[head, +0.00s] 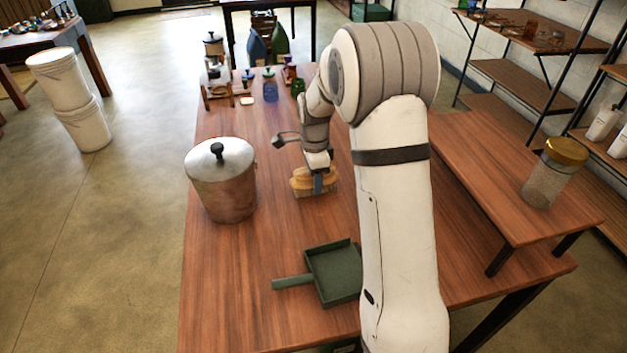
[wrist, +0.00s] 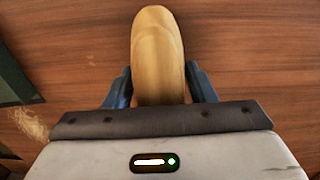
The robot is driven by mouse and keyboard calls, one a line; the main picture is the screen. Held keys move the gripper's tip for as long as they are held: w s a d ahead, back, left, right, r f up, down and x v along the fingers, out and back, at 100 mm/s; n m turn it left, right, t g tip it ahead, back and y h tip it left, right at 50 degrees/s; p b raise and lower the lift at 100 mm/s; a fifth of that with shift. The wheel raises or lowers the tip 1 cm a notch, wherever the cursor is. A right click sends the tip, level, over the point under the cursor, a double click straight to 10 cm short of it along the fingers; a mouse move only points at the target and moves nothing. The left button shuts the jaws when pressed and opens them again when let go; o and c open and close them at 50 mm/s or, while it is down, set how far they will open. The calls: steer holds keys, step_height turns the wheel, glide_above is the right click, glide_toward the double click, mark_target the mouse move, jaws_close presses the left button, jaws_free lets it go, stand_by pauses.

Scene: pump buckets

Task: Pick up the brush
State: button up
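The brush (head: 301,181) is a pale wooden block on the table, left of my arm in the head view. In the wrist view its rounded wooden top (wrist: 158,50) fills the middle. My gripper (head: 318,184) is down at the brush. In the wrist view the blue fingers of my gripper (wrist: 160,88) stand on either side of the wood, close along both edges. I cannot tell whether they press on it. The brush's underside is hidden, and it appears to be at table height.
A green dustpan (head: 334,272) lies nearer on the wooden table (head: 235,285). A metal pot (head: 222,185) with a lid stands to the left. A gold-lidded jar (head: 551,180) is on the raised shelf at right. Several small bottles and items stand at the far end.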

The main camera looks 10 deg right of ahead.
steer(key=c, duration=0.7)
steer(key=shift+o, duration=0.2)
step_height(320, 180, up, 10)
steer(key=shift+r+p, duration=0.1)
steer(key=shift+p, duration=0.3)
steer(key=o, duration=0.5)
steer(key=shift+c, duration=0.2)
steer(key=c, duration=0.4)
steer(key=shift+o, duration=0.2)
